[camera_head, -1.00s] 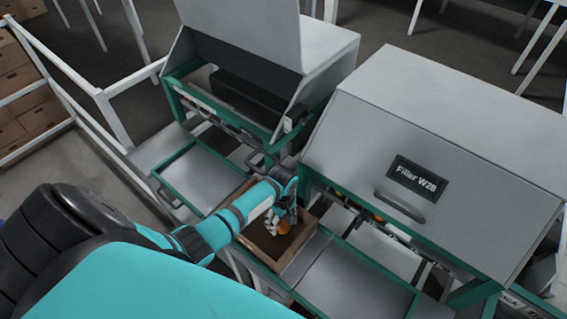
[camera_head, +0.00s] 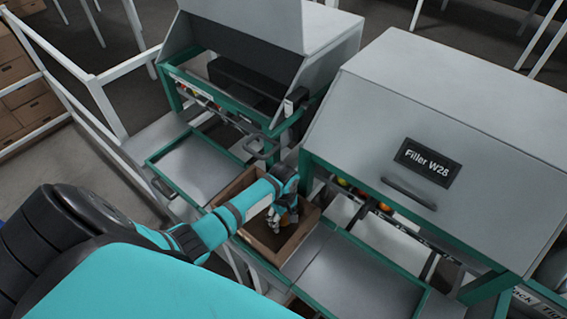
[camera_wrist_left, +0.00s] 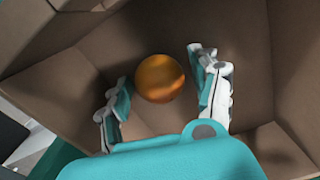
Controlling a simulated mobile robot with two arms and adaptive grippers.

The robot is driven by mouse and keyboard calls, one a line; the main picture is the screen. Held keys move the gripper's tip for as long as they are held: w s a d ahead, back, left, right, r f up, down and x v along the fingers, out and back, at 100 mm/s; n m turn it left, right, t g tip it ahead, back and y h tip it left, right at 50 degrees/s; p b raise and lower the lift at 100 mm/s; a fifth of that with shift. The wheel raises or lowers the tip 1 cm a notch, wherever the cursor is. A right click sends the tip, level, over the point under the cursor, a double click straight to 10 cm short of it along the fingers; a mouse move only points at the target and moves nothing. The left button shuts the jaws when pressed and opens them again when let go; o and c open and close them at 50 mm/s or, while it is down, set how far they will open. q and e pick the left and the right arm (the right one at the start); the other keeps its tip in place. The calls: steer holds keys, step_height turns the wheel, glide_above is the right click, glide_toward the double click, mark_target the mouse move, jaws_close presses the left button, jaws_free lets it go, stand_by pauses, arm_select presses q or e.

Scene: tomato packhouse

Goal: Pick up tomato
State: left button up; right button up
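An orange tomato (camera_wrist_left: 160,78) lies inside a brown cardboard box (camera_wrist_left: 45,98) in the left wrist view. My left gripper (camera_wrist_left: 163,85) is open, with one finger on each side of the tomato and gaps visible between fingers and fruit. In the head view, my left gripper (camera_head: 279,222) reaches down into the same box (camera_head: 301,233). There the tomato (camera_head: 292,216) is mostly hidden behind the gripper. My right gripper is in neither view.
The box stands between two grey metal trays (camera_head: 195,165) with green edges. The machine marked Filler W28 (camera_head: 440,130) is to the right, and another machine with a raised lid (camera_head: 240,35) is behind. White railings (camera_head: 100,95) run along the left.

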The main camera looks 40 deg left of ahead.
arm_select(q)
steer(key=c, duration=0.6)
